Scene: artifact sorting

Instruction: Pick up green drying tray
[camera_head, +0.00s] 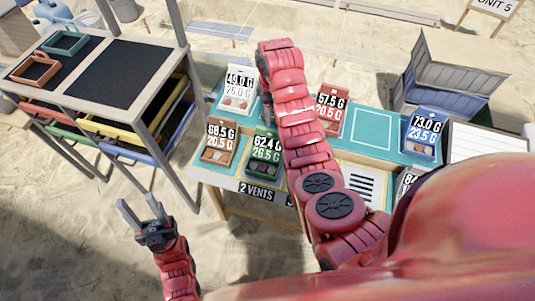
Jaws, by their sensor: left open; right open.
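A small green tray (65,40) with a raised rim and handle sits at the back left of the rack's dark top. A second green tray (68,131) shows as a green edge in the slots below, between a red one and a yellow one; most of it is hidden. I cannot tell which of these is the drying tray. My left gripper (143,211) is open and empty over the sand, in front of the rack and apart from both green trays. My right arm reaches up across the table; I cannot make out its gripper fingers.
An orange tray (35,71) shares the wooden rack's top (125,72) with the small green tray. Upright posts edge the rack. The teal table (331,158) to the right holds several trays with weight cards. A grey crate (449,78) stands behind it. Sand lies open between rack and table.

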